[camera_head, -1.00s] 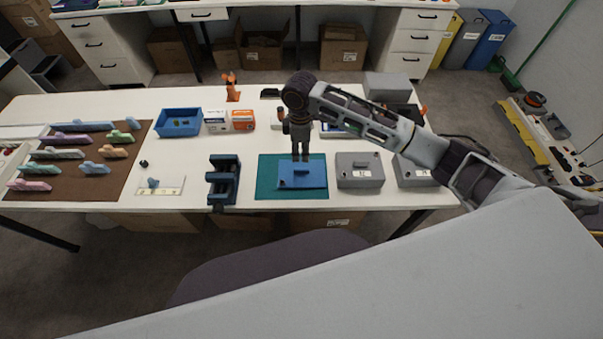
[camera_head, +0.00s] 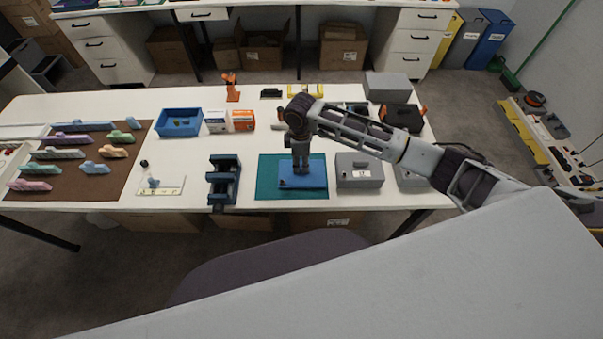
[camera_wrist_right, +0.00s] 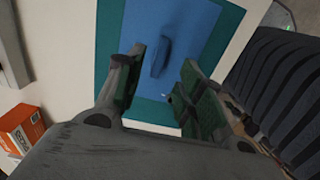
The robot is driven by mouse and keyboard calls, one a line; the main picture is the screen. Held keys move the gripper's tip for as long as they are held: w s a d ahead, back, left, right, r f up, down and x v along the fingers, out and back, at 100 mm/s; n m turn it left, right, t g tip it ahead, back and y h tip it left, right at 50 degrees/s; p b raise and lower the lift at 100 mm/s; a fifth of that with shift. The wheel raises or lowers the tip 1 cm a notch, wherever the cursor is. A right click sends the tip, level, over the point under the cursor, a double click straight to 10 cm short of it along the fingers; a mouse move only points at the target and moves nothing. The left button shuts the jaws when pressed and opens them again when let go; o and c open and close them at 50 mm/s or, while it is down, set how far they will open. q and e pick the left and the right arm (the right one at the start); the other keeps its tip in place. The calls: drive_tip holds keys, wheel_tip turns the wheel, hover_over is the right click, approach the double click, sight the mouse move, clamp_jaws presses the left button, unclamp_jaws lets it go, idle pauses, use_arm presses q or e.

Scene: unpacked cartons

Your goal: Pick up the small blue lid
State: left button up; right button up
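The small blue lid (camera_head: 313,181) lies flat on the teal mat (camera_head: 265,178) near the front edge of the table. My right gripper (camera_head: 301,172) is just above the lid, pointing down, and hides part of it. In the right wrist view the blue lid (camera_wrist_right: 195,35) shows with a raised blue handle (camera_wrist_right: 160,57) on top. My right gripper (camera_wrist_right: 166,70) is open there, its two fingers apart, with the handle in line with the gap between them. I see no contact between fingers and handle. My left gripper is not in view.
A grey box (camera_head: 360,171) stands just right of the mat. A dark blue vise-like block (camera_head: 223,180) stands to its left. A blue tray (camera_head: 180,122), small cartons (camera_head: 241,120) and a black case (camera_head: 403,118) are further back. A brown mat with coloured pieces (camera_head: 85,165) lies at left.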

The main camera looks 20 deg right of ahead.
drive_tip(key=shift+d+f+p, duration=0.2)
drive_tip(key=shift+f+p, duration=0.1)
drive_tip(key=shift+f, duration=2.15)
clamp_jaws()
